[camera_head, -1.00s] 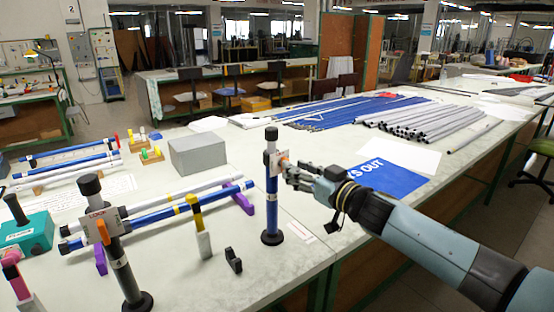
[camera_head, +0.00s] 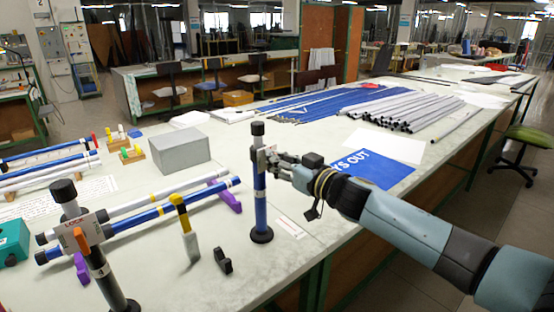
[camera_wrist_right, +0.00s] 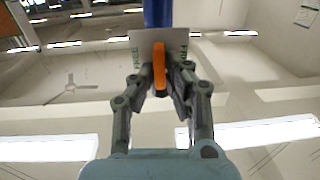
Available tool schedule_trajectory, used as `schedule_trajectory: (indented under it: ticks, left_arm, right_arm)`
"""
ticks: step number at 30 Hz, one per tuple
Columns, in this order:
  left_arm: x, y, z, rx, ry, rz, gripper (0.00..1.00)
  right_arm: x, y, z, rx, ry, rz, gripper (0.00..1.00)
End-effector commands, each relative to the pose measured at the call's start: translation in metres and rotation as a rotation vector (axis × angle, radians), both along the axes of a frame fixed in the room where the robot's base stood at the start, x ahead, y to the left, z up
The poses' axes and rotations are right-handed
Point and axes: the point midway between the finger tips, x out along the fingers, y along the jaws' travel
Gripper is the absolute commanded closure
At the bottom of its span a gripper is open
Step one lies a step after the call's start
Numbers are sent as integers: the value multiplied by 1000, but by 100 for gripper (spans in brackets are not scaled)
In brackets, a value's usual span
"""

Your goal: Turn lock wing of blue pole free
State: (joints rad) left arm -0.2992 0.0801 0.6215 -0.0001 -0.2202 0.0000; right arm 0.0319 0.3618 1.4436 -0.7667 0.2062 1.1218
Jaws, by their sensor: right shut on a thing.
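The blue pole (camera_head: 260,207) stands upright on a round black base on the table, with a dark cap on top. Its white lock plate (camera_head: 266,158) faces my right gripper (camera_head: 274,163). In the right wrist view, the orange lock wing (camera_wrist_right: 159,62) stands lengthwise along the pole, in front of the plate (camera_wrist_right: 180,44) marked FREE. My right gripper (camera_wrist_right: 160,84) is shut on the wing, one finger on each side. The fingers hide the wing in the head view. My left gripper is not in view.
A dark pole (camera_head: 98,268) with its own lock plate and orange wing stands at the left front. Blue and white rods lie on purple rests (camera_head: 229,196) between the poles. A grey box (camera_head: 180,152) and a small black clip (camera_head: 223,261) are nearby.

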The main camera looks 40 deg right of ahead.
Motion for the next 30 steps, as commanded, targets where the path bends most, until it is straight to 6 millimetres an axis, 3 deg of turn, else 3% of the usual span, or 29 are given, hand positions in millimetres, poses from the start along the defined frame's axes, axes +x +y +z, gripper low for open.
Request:
schedule_trajectory:
  ticks: [14, 30]
  left_arm:
    - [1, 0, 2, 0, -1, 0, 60]
    - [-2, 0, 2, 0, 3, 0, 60]
  right_arm:
    - [0, 1, 0, -117, -16, -1, 100]
    - [-1, 6, -2, -596, -85, 0, 100]
